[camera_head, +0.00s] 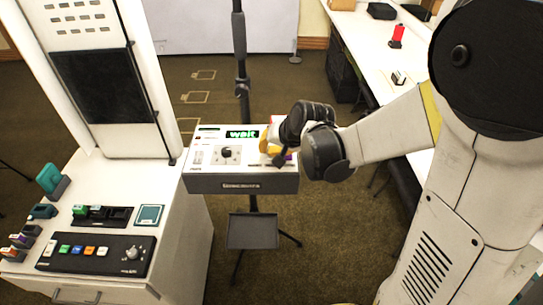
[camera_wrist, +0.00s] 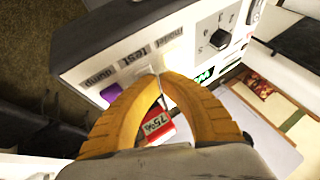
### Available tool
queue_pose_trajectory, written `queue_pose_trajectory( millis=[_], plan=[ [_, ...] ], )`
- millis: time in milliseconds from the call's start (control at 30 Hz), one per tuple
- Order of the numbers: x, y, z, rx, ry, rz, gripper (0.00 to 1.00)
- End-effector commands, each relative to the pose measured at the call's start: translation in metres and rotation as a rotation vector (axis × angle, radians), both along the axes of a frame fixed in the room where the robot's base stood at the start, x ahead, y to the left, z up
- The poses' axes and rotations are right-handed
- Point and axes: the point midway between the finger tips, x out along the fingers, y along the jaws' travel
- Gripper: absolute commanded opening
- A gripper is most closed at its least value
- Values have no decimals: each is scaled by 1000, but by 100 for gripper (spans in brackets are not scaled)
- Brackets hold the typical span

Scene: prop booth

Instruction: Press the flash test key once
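The white control box (camera_head: 240,184) stands on a stand in the head view, with a lit green display (camera_head: 242,134) reading "wait". In the wrist view, its panel carries labels including "test" (camera_wrist: 143,52) and "dump". A pale, bright key (camera_wrist: 133,72) lies under the "test" label, partly hidden by a fingertip. A purple key (camera_wrist: 110,92) sits beside it, under "dump". My gripper (camera_wrist: 158,76) has yellow fingers with tips together at the pale key; I cannot tell if they touch it. In the head view my gripper (camera_head: 270,148) covers the box's right end.
A red tag marked "75%" (camera_wrist: 157,126) shows between the fingers. A knob (camera_head: 226,152) is on the box. A white console (camera_head: 180,215) with several coloured keys stands at left. A white desk (camera_head: 375,45) is at back right.

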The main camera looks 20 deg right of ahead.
Motion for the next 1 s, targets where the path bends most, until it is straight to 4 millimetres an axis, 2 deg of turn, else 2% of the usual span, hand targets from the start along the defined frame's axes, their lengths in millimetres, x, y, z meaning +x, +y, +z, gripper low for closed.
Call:
queue_pose_trajectory(
  millis=[433, 800, 1000],
  plan=[
    [0, 0, -1, 0, 1, 0, 0],
    [0, 0, 16, 0, 0, 0, 0],
    [0, 0, 15, 0, 0, 0, 0]
  ],
)
